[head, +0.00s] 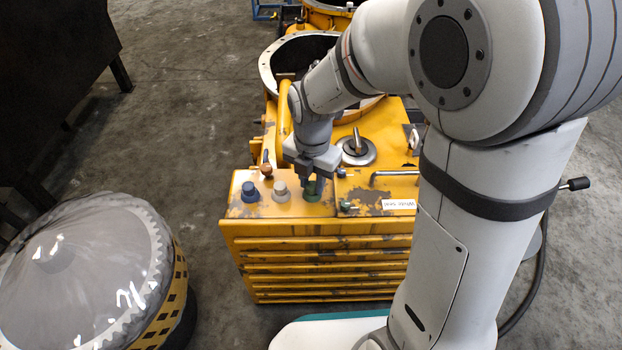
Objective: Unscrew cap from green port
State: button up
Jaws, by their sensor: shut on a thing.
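The green port (312,195) is on the top face of the worn yellow housing, near its front edge. My gripper (315,183) points down over the green port from above. Its jaws are shut on the cap there, which is mostly hidden between the fingers. I cannot tell whether the cap is still seated on the port or slightly raised. A blue-capped port (250,191) and a white-capped port (281,190) stand in a row to the left of the green one.
The yellow housing (320,243) has a lever with an orange-brown knob (266,168), a round metal fitting (357,151) and a bar handle (395,173) near my gripper. A large toothed grey part (85,265) stands at lower left. Open concrete floor (190,120) lies left of the housing.

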grip_shut()
jog(key=shift+r+n+p, duration=0.1)
jog(key=shift+n+p, duration=0.35)
jog(key=shift+n, duration=0.65)
jog(key=n, duration=0.3)
jog(key=o, duration=1.2)
grip_release()
jog(key=shift+o, duration=0.2)
jog(key=shift+p, duration=0.3)
